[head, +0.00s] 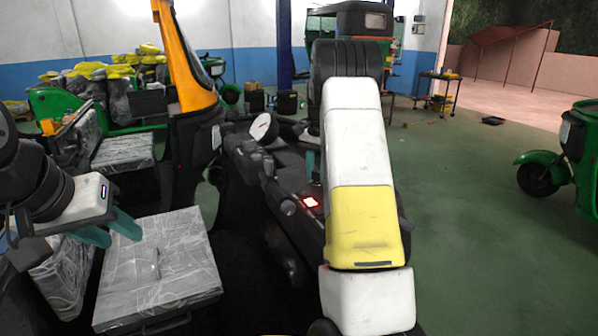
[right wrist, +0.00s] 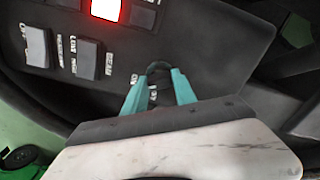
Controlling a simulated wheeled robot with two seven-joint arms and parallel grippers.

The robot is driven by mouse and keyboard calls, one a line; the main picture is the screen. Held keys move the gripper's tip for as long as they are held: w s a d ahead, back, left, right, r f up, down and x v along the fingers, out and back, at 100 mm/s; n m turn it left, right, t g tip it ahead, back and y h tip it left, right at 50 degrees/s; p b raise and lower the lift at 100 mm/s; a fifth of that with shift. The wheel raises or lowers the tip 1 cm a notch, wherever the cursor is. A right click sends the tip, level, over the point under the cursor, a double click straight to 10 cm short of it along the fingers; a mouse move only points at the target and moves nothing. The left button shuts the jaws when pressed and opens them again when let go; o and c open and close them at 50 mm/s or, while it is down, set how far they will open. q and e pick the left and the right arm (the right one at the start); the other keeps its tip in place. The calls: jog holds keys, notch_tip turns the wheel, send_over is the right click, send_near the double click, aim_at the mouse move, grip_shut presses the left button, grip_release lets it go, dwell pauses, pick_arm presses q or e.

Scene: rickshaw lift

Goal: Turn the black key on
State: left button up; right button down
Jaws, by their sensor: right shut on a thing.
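The black key (right wrist: 158,70) shows in the right wrist view as a small dark knob on the dark dashboard panel (right wrist: 215,45). The teal fingers of my right gripper (right wrist: 160,88) are on either side of it, shut on it. In the head view my right arm hides the key, and only a bit of the right gripper (head: 310,162) shows beside the arm. My left gripper (head: 110,230) has its teal fingers apart and empty, above the plastic-wrapped grey seat (head: 165,270). Printing around the key is partly hidden, so its turn position cannot be told.
A red-lit switch (head: 310,202) glows on the dashboard, also in the right wrist view (right wrist: 105,9). Grey rocker switches (right wrist: 88,58) sit left of the key. Green floor (head: 470,230) is clear at right, before a green rickshaw (head: 585,160).

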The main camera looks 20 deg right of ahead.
jog(key=c, duration=1)
grip_release()
notch_tip(320, 180, up, 7)
jog(key=shift+r, duration=0.4)
